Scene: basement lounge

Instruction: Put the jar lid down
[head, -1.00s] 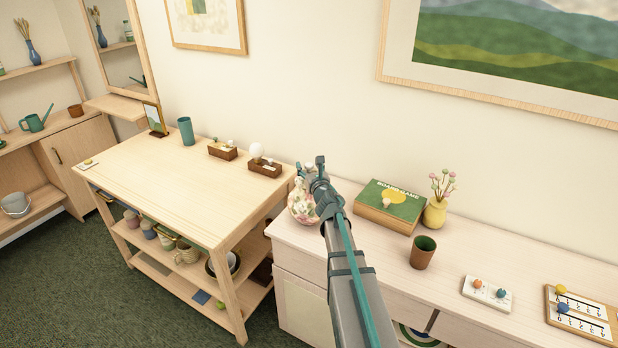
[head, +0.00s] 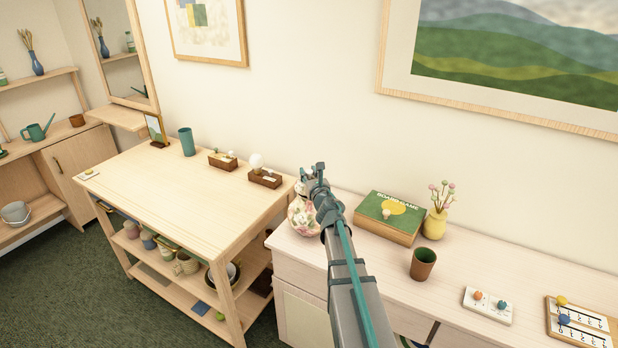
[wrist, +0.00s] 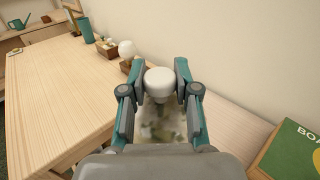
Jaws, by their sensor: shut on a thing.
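My gripper (wrist: 158,92) is shut on a white, rounded piece, which I take to be the jar lid (wrist: 160,79); it sits between the two fingers in the wrist view. A blurred, floral-patterned surface shows below it between the fingers. In the head view, the floral jar (head: 302,218) stands at the left end of the pale cabinet, partly behind my arm. My gripper (head: 316,178) is over the jar there, and the fingertips are mostly hidden. I cannot tell whether the lid touches the jar.
The cabinet top (head: 460,262) holds a green box (head: 388,217), a yellow vase (head: 435,225) and a brown cup (head: 422,264). To the left, a wooden table (head: 180,195) has wide free room, with two small brown trays and a teal cup (head: 187,142) along its back.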

